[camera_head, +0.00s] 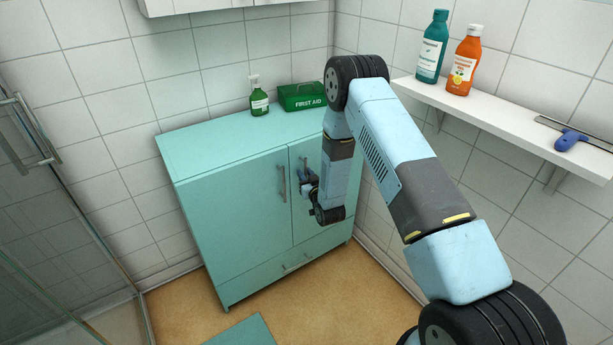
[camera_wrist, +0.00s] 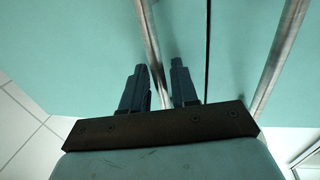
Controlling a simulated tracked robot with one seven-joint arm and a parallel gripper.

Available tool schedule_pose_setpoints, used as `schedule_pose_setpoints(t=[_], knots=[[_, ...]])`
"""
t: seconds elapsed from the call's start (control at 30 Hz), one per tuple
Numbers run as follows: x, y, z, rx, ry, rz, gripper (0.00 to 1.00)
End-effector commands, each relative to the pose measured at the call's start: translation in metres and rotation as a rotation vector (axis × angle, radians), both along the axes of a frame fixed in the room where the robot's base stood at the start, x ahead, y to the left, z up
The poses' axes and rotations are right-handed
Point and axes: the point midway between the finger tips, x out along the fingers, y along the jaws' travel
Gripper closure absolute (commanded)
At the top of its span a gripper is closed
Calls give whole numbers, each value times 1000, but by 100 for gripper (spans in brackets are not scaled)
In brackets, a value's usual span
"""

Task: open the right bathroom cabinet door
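The teal bathroom cabinet (camera_head: 230,137) has two doors side by side, both shut. The right cabinet door (camera_head: 303,225) is partly hidden behind my arm. Its upright metal handle (camera_head: 304,166) is largely covered by my gripper (camera_head: 308,184) in the head view. In the wrist view, my gripper (camera_wrist: 160,88) is open, with its two dark fingers apart. A metal handle (camera_wrist: 152,50) runs between the fingers, nearer the left one. I cannot tell whether either finger touches it. The door seam (camera_wrist: 208,40) and a second handle (camera_wrist: 280,55) lie to the right there.
The left door's handle (camera_head: 282,184) is close beside my gripper. A green bottle (camera_head: 259,97) and a first aid box (camera_head: 301,96) stand on the cabinet top. A wall shelf (camera_head: 500,117) with bottles is at the right, and a glass shower door (camera_head: 60,230) at the left.

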Motion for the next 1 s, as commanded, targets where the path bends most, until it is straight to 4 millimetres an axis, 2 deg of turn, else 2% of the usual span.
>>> schedule_pose_setpoints(t=[0.03,0.3,0.8,1.0], knots=[[0,0,0,0,0,0,77],[0,0,0,0,0,0,100],[0,-3,0,-1,0,1,100],[-14,4,-1,-2,1,53,100]])
